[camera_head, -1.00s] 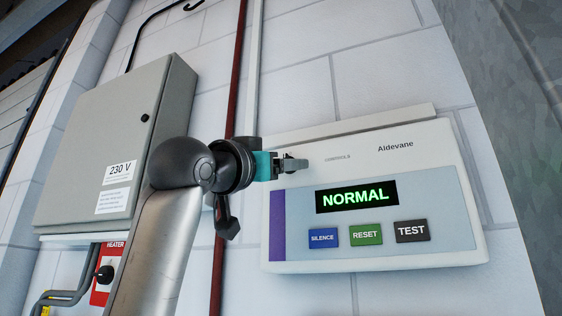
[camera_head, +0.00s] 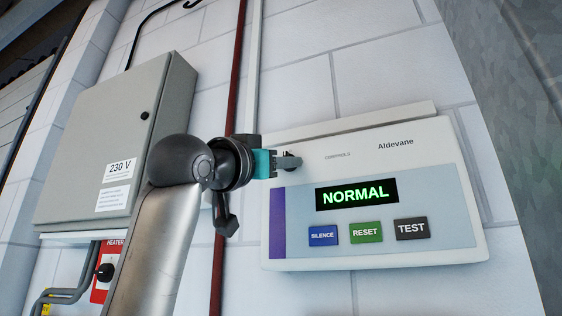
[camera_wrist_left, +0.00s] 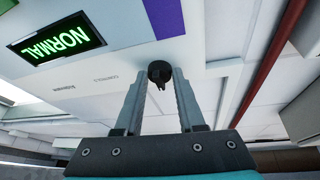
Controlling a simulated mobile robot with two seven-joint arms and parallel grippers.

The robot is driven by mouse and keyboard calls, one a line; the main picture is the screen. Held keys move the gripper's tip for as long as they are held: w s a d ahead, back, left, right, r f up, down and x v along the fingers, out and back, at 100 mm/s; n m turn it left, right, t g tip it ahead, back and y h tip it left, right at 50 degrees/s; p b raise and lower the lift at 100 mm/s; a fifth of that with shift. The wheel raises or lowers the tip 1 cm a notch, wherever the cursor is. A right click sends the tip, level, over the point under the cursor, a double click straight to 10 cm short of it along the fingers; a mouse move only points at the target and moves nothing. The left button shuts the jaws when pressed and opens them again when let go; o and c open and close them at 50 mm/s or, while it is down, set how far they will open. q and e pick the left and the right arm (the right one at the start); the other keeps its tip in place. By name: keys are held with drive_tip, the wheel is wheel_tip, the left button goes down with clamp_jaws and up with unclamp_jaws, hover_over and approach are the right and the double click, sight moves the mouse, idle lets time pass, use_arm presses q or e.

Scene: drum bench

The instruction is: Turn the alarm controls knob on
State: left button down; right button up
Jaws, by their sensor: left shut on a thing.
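The white Aldevane alarm panel (camera_head: 455,200) hangs on the wall, its green display (camera_head: 357,194) reading NORMAL. A small black round knob (camera_wrist_left: 160,72) near the CONTROLS label sits between the fingertips of my left gripper (camera_head: 290,162) at the panel's upper left. The fingers are shut on the knob, one on each side, as the left wrist view (camera_wrist_left: 160,85) shows. In the head view the fingers mostly hide the knob, so I cannot read its setting there. My right gripper is not in view.
SILENCE (camera_head: 323,235), RESET (camera_head: 366,232) and TEST (camera_head: 411,228) buttons line the panel's lower part. A grey 230 V cabinet (camera_head: 120,130) and a red HEATER switch box (camera_head: 104,272) are at the left. A dark red pipe (camera_head: 236,80) runs down the wall behind my arm.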

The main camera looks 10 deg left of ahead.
use_arm(q)
drive_tip(key=shift+m+h, duration=0.4)
drive_tip(key=shift+m, duration=0.1)
drive_tip(key=shift+a+r+m+g+h, duration=0.15)
drive_tip(key=shift+m+g, duration=1.05)
drive_tip(key=shift+m, duration=1.95)
drive_tip(key=shift+r+m+g+h, duration=0.1)
drive_tip(key=shift+r+m+g, duration=0.2)
drive_tip(key=shift+m+g, duration=1.85)
drive_tip(key=shift+a+r+m+g+h, duration=0.1)
drive_tip(key=shift+r+m+g, duration=0.15)
drive_tip(key=shift+m, duration=3.85)
drive_tip(key=c, duration=0.5)
unclamp_jaws()
